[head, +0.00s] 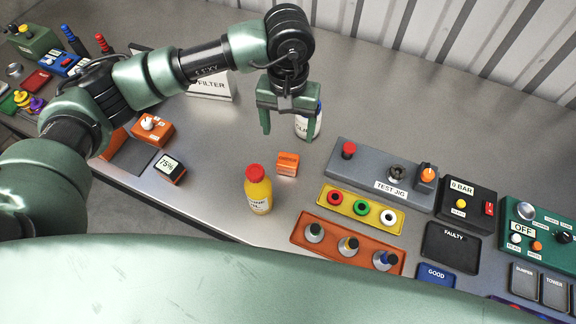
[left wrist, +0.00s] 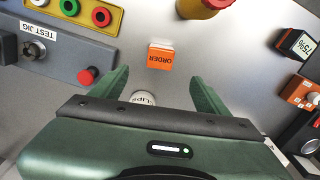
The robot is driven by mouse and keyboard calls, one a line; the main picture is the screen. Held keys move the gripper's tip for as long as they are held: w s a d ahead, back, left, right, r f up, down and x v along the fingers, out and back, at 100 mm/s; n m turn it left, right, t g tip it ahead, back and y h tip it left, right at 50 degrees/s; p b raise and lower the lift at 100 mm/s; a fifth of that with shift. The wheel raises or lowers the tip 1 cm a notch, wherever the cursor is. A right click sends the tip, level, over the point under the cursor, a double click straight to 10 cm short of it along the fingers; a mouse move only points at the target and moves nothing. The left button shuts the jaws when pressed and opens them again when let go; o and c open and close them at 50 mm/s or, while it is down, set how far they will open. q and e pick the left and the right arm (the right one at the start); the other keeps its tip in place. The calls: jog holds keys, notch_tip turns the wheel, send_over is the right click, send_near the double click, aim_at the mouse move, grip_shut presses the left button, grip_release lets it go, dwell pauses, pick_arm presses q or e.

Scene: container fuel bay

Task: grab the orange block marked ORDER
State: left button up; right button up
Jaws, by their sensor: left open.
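The orange block marked ORDER (head: 287,164) stands on the grey metal bench near the middle of the head view. It also shows in the left wrist view (left wrist: 160,57), beyond the fingertips, with its label upside down. My left gripper (head: 288,134) is open above the bench, behind the block in the head view. In the left wrist view its fingers (left wrist: 160,82) are spread wide with the block apart from them and roughly centred in front. My right gripper is not in view.
A yellow bottle with a red cap (head: 258,190) stands close to the block. The test jig (head: 375,172) and yellow ring tray (head: 330,211) lie to the right.

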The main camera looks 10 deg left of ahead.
pick_arm(q)
jog(key=b, duration=0.5)
send_over(288, 159)
notch_tip(288, 159, down, 6)
jog(key=shift+d+f, duration=0.1)
jog(key=shift+f, duration=0.3)
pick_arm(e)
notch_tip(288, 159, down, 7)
pick_arm(q)
jog(key=shift+s+f, duration=0.15)
jog(key=shift+f, duration=0.35)
notch_tip(288, 159, down, 6)
jog(key=p, duration=0.3)
jog(key=shift+p, duration=0.35)
jog(key=shift+f, duration=0.4)
jog(key=c, duration=1.5)
jog(key=shift+o, duration=0.2)
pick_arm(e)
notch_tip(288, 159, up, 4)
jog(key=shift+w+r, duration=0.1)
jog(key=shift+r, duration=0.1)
pick_arm(q)
jog(key=shift+r, duration=0.1)
